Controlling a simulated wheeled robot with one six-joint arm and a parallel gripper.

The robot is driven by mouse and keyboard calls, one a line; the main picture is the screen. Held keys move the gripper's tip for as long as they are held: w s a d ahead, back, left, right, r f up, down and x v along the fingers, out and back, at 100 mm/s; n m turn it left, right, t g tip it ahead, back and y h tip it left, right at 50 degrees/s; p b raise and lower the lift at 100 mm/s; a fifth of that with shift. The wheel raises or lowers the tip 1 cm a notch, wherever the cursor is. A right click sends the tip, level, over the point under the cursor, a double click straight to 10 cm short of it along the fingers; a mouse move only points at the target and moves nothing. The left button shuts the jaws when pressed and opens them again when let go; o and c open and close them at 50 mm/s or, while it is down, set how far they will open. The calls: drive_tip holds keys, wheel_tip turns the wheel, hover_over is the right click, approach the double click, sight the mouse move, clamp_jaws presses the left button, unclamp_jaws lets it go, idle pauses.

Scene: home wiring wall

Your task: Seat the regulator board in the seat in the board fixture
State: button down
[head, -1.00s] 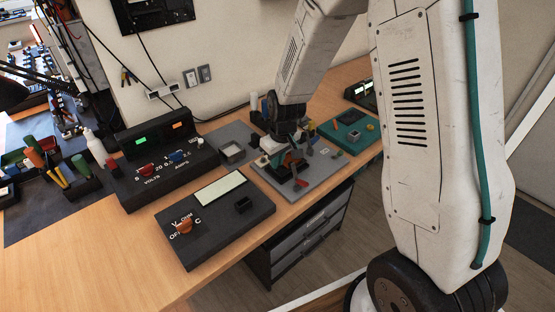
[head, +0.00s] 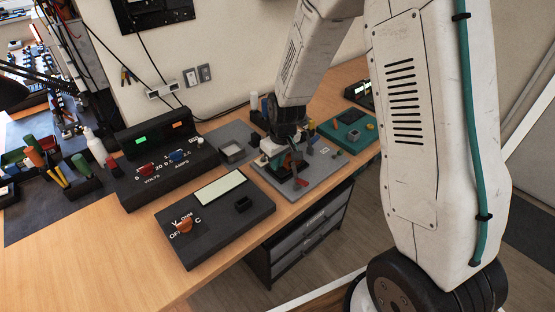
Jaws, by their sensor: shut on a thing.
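My gripper (head: 287,158) is small in the head view, at the end of my arm, low over a grey plate (head: 322,171) near the bench's front edge. It is shut on a small piece, taken as the regulator board, which is mostly hidden by the jaws. An orange-brown patch shows between the dark and pale finger parts. The grey plate looks like the board fixture, with a red part (head: 301,183) at its front. The seat is hidden under the gripper, so I cannot tell whether the board touches it.
A teal mat (head: 335,136) with a dark block (head: 351,117) lies right of the plate. A multimeter (head: 215,217) stands close on the left, with a power supply (head: 160,165) and a grey tray (head: 234,152) behind. The bench front edge is close.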

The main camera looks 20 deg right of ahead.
drive_tip(key=shift+f, duration=0.55)
drive_tip(key=c, duration=1.4)
unclamp_jaws()
drive_tip(key=shift+c, duration=0.2)
wheel_tip(320, 180, up, 8)
drive_tip(key=s, duration=0.1)
drive_tip(key=shift+d, duration=0.2)
drive_tip(key=shift+s+f, duration=0.1)
drive_tip(key=s+r+m, duration=0.2)
drive_tip(key=s+r, duration=1.2)
drive_tip(key=r, duration=0.1)
drive_tip(key=s+r, duration=0.2)
drive_tip(key=s, duration=0.5)
drive_tip(key=s+d+r+m, duration=0.1)
drive_tip(key=s+r, duration=0.2)
drive_tip(key=s, duration=0.4)
drive_tip(key=shift+s+d+r+m+g+h, duration=0.25)
drive_tip(key=shift+s+d+m+g+h, duration=0.05)
drive_tip(key=shift+s, duration=0.1)
